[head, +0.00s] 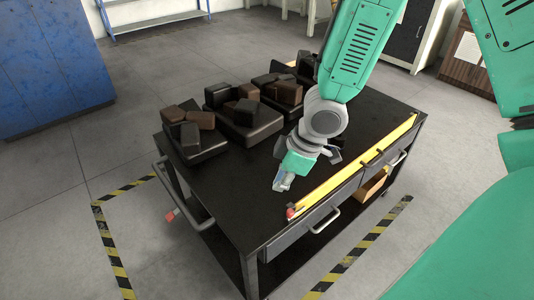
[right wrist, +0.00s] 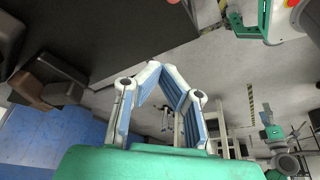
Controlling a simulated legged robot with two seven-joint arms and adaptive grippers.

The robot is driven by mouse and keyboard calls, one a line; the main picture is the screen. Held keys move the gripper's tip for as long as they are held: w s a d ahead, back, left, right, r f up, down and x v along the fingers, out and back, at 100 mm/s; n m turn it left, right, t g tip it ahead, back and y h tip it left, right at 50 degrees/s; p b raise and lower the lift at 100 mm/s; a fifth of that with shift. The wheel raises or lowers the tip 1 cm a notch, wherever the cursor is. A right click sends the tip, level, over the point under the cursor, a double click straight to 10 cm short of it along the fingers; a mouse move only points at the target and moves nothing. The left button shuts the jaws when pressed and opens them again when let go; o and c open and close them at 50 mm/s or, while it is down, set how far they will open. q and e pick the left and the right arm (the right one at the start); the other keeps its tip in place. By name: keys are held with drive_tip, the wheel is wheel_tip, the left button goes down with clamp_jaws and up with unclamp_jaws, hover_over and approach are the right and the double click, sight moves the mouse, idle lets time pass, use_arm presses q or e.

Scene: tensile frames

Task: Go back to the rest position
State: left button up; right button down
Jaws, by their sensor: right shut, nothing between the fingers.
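My right gripper (head: 283,184) hangs over the bare front part of a black cart top (head: 228,197), at the end of my green and grey arm. It is apart from the dark blocks. In the right wrist view its blue-and-white fingers (right wrist: 155,70) meet at the tips with nothing between them. My left gripper is in neither view.
Black trays (head: 190,156) and (head: 250,133) with dark brown blocks stand on the cart's left and back. A yellow strip (head: 350,174) with a red end lies along its right edge. A blue cabinet (head: 50,65) stands left. Striped tape (head: 112,250) marks the floor.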

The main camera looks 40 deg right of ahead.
drive_tip(key=s+f+m+g+h, duration=0.1)
drive_tip(key=s+f+m+h, duration=0.1)
drive_tip(key=s+f+m, duration=0.7)
drive_tip(key=shift+s+f+g+h, duration=0.4)
drive_tip(key=shift+s+f, duration=3.75)
drive_tip(key=shift+s, duration=0.5)
drive_tip(key=shift+a, duration=0.1)
